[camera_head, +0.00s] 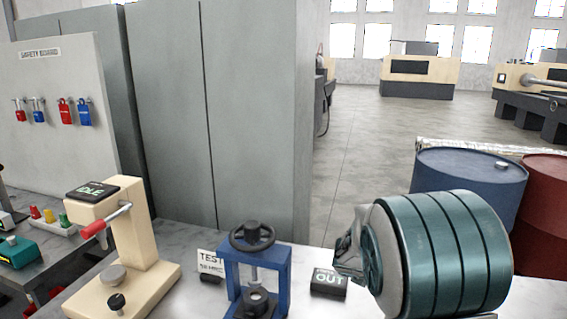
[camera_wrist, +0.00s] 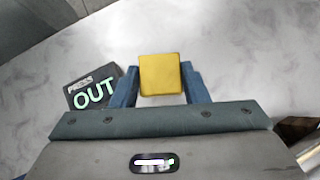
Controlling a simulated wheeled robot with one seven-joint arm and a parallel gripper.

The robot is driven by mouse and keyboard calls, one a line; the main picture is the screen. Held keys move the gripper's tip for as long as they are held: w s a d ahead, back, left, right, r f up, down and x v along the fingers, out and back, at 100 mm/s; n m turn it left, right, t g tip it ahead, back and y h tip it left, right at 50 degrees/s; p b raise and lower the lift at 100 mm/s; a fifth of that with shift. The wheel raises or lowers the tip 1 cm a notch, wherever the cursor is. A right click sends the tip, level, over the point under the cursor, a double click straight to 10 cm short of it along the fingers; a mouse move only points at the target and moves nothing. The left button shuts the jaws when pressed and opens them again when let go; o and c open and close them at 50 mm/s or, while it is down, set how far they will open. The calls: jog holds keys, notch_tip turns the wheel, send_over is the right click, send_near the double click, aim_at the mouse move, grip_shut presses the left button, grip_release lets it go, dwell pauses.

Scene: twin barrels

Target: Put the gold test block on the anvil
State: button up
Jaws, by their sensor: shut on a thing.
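The gold test block (camera_wrist: 160,75) is a small square piece between the two blue fingers of my gripper (camera_wrist: 160,88) in the wrist view. The fingers are shut on it. I cannot tell whether the block touches the grey bench top. The block is not visible in the head view. In the head view, a cream bench tester (camera_head: 133,235) with an IDLE display and red-handled lever stands at the left. A round grey disc-shaped anvil (camera_head: 113,275) is at its base, with nothing on it.
A blue press (camera_head: 258,275) with a black handwheel stands right of the tester. A black OUT sign (camera_head: 329,282) is beside it and shows left of the block in the wrist view (camera_wrist: 93,90). A white TEST card (camera_head: 210,264) stands between tester and press. Barrels stand behind.

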jog(key=shift+s+a+f+n+t+y+b, duration=0.1)
jog(key=shift+s+a+f+n+t+y, duration=0.2)
jog(key=shift+a+f+n+y, duration=0.5)
jog(key=shift+s+a+f+n+t+y+b, duration=0.1)
jog(key=shift+s+a+f+n+t+y, duration=0.15)
jog(key=shift+a+f+n, duration=0.65)
jog(key=shift+s+a+f+n+t+y+b, duration=0.1)
jog(key=shift+s+a+f+n+t+y, duration=0.3)
jog(key=shift+a, duration=0.9)
notch_tip(320, 180, up, 8)
jog(key=p, duration=0.7)
notch_tip(320, 180, down, 8)
jog(key=b, duration=0.7)
